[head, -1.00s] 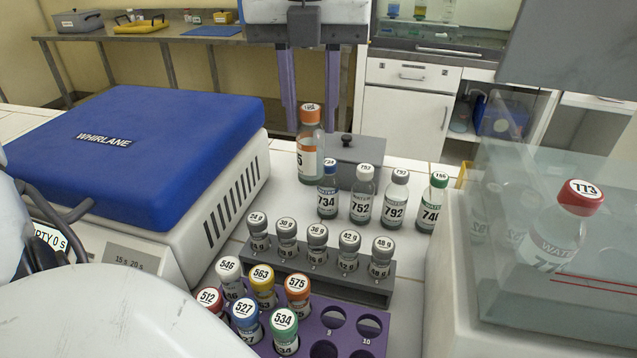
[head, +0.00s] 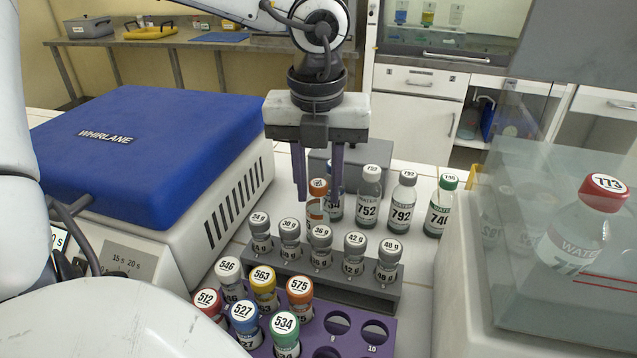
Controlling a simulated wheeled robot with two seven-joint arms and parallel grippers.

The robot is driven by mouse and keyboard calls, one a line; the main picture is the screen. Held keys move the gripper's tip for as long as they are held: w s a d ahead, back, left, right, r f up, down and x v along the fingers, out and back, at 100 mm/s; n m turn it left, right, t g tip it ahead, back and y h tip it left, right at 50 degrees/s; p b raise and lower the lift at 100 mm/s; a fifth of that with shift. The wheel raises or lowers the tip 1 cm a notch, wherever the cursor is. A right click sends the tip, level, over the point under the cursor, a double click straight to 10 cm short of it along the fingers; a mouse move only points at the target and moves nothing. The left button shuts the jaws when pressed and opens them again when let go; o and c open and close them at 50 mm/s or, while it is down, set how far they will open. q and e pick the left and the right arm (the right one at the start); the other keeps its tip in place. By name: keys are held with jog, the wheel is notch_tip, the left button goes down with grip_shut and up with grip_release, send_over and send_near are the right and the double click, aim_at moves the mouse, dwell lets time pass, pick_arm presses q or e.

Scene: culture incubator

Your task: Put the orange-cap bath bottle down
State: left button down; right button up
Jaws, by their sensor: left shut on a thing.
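The orange-cap bottle (head: 317,207) is upright between the two purple fingers of my left gripper (head: 318,193), which is shut on it near the cap. It stands just behind the grey tube rack (head: 352,283), in front of the blue-capped 734 bottle (head: 336,205). Its lower part is hidden by the rack's grey-capped tubes, so I cannot tell whether its base touches the bench. My right gripper is out of view.
Bottles 752 (head: 367,205), 792 (head: 401,208) and green-capped 748 (head: 440,212) stand close on the right. The blue-lidded Whirlane machine (head: 150,145) is left. A purple rack (head: 350,340) is in front. Red-capped bottle 773 (head: 590,225) stands at the glass enclosure on the right.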

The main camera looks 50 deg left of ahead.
pick_arm(q)
jog(key=shift+f+b, duration=0.2)
jog(key=shift+b, duration=0.1)
jog(key=c, duration=1.3)
grip_release()
jog(key=shift+r, duration=0.15)
notch_tip(320, 180, up, 12)
jog(key=s+d+p, duration=0.1)
jog(key=shift+p, duration=0.35)
jog(key=shift+s, duration=0.1)
